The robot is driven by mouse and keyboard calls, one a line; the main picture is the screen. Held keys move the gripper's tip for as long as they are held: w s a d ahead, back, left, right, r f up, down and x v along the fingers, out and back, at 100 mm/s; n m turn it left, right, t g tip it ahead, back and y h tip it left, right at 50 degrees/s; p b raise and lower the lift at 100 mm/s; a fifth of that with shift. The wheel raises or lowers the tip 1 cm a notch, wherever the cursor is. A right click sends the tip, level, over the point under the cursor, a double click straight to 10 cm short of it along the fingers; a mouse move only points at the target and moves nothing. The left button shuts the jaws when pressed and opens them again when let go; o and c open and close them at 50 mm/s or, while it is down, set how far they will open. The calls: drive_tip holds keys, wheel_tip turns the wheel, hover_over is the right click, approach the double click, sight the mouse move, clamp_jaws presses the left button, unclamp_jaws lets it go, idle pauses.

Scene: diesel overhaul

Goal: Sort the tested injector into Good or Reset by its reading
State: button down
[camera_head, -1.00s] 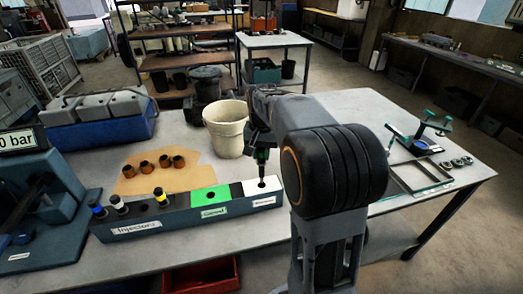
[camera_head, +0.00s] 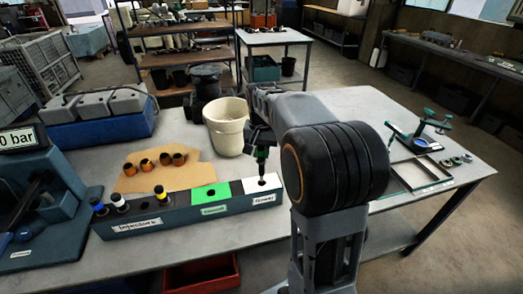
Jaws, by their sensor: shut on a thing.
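My gripper (camera_head: 261,142) is shut on an injector (camera_head: 261,154) with a green band. The injector hangs upright, its dark lower end at the hole in the white section (camera_head: 250,186) of the rack. I cannot tell whether the tip is inside the hole or just above it. The white section's label seems to read Reset. The green section (camera_head: 208,190) beside it, with a hole in its top, is the Good section; its hole looks empty.
The rack's Injectors end (camera_head: 140,224) holds several injectors with blue, white and yellow tops. Several copper-coloured sleeves (camera_head: 162,160) lie on brown paper behind it. A cream bucket (camera_head: 226,127) stands behind the rack. A metal frame (camera_head: 418,174) lies at the right.

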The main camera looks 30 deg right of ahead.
sight(262, 173)
drive_tip(key=shift+f, duration=0.25)
drive_tip(key=shift+f+b, duration=1.15)
drive_tip(key=shift+f, duration=0.6)
idle(0.3)
drive_tip(key=shift+f+b, duration=1.05)
drive_tip(key=shift+f, duration=0.65)
drive_tip(key=shift+f+b, duration=0.85)
drive_tip(key=shift+f, duration=0.3)
idle(0.4)
drive_tip(key=shift+c, duration=2.3)
unclamp_jaws()
